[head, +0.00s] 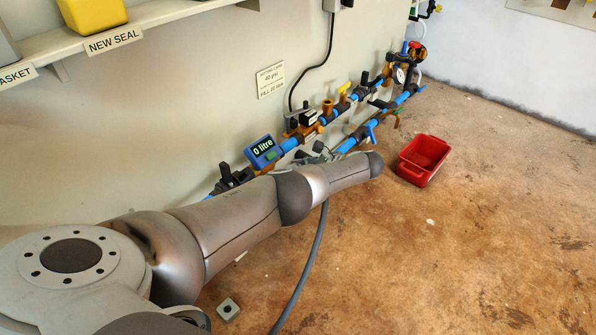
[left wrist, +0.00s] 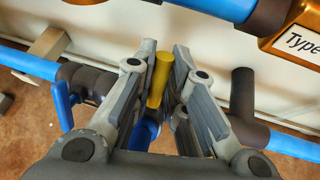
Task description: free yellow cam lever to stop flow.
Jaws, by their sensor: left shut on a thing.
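The yellow lever (left wrist: 160,80) stands between the two grey fingers of my left gripper (left wrist: 165,62) in the left wrist view. The fingers are closed in on it from both sides, and its lower end is hidden between them. In the head view only a small grey part of my left gripper (head: 321,150) shows past my wrist, close to the lower blue pipe (head: 347,145). My arm hides the held lever there. My right gripper is in neither view.
A blue display (head: 263,152) reads "0 litre" on the pipework along the wall. A yellow handle (head: 343,90) stands on the upper line. A blue lever (left wrist: 62,106) lies left of the fingers. A red bin (head: 422,160) sits on open floor. A grey hose (head: 312,255) crosses the floor.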

